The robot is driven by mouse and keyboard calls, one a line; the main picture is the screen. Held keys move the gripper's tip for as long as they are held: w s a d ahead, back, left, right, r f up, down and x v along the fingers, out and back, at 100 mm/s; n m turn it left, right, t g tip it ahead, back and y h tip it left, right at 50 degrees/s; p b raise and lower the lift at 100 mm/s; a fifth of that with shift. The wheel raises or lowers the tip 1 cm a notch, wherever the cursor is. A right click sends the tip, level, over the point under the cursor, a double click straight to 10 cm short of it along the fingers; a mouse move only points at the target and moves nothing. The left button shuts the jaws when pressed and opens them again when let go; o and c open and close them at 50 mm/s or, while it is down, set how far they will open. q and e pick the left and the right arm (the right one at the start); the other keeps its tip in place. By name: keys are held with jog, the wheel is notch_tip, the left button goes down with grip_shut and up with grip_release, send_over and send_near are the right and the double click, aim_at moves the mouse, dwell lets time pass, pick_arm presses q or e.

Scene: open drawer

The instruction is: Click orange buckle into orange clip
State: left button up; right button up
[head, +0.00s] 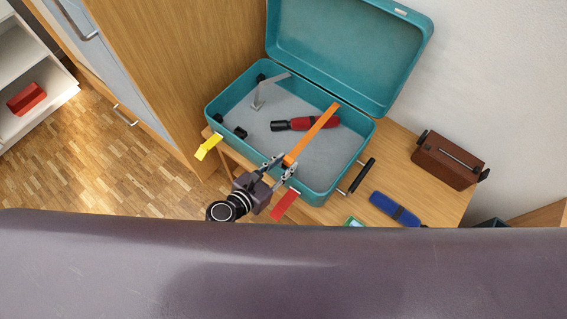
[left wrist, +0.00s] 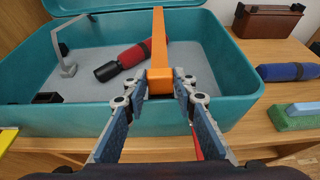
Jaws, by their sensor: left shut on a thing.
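The orange strap (head: 318,130) runs from the far rim of the teal case (head: 227,101) across its open inside to the near wall. Its near end, the orange buckle (left wrist: 160,77), is between the fingertips of my left gripper (left wrist: 162,88), at the case's near rim. My left gripper (head: 281,168) is shut on this end. The buckle (head: 288,160) is small and partly covered by the fingers in the head view. I cannot make out the orange clip in either view; the gripper may hide it. My right gripper is not in view.
In the case lie a red and black cylinder (head: 313,123) and a grey bracket (head: 259,97). A yellow tab (head: 208,147) and a red tab (head: 285,205) hang outside. A brown box (head: 447,161) and a blue roll (head: 395,209) lie on the wooden table to the right.

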pick_arm(q)
jog(key=shift+f, duration=0.15)
jog(key=o, duration=1)
